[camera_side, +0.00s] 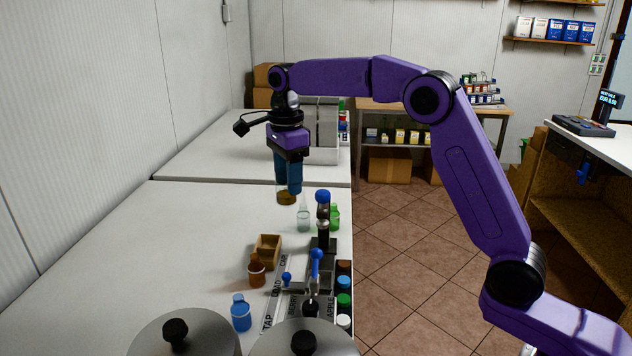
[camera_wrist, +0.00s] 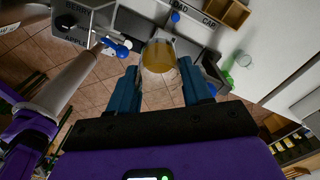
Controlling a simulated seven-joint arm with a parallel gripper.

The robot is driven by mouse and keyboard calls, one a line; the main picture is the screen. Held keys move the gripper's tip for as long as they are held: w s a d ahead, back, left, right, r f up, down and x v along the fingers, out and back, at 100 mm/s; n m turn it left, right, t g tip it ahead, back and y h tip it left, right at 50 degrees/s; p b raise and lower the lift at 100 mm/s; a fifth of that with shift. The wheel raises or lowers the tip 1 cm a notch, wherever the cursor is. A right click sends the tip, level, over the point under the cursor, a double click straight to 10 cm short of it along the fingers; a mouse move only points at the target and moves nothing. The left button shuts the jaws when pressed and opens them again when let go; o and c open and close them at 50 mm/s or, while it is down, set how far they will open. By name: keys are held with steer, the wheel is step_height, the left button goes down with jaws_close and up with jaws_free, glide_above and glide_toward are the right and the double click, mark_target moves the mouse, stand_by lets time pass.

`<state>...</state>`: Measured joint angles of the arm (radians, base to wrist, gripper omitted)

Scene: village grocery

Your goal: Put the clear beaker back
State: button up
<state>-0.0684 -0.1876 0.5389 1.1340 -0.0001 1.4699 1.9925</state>
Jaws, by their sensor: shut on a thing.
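The clear beaker (camera_side: 287,198) holds amber liquid. My gripper (camera_side: 288,188) is shut on it, above the white table (camera_side: 190,235) behind the filling station. In the wrist view, the beaker (camera_wrist: 158,56) sits between the two blue fingers of my gripper (camera_wrist: 160,78), and its amber contents show. The beaker looks roughly upright in the side view. The fingers hide part of its sides, and I cannot tell exactly how high its base is above the table.
A clear bottle (camera_side: 303,219) and a green bottle (camera_side: 334,217) stand close by on the right. A wooden box (camera_side: 268,250), brown bottle (camera_side: 257,270) and blue bottle (camera_side: 241,313) stand nearer. The labelled filling station (camera_side: 284,293) has blue-handled taps (camera_side: 316,260). The table's left side is clear.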

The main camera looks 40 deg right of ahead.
steer(key=shift+w+a+f, duration=1.75)
steer(key=shift+w+a, duration=1.6)
steer(key=shift+a, duration=0.65)
step_height(320, 180, down, 25)
steer(key=shift+f, duration=0.45)
steer(key=o, duration=1.5)
step_height(320, 180, up, 8)
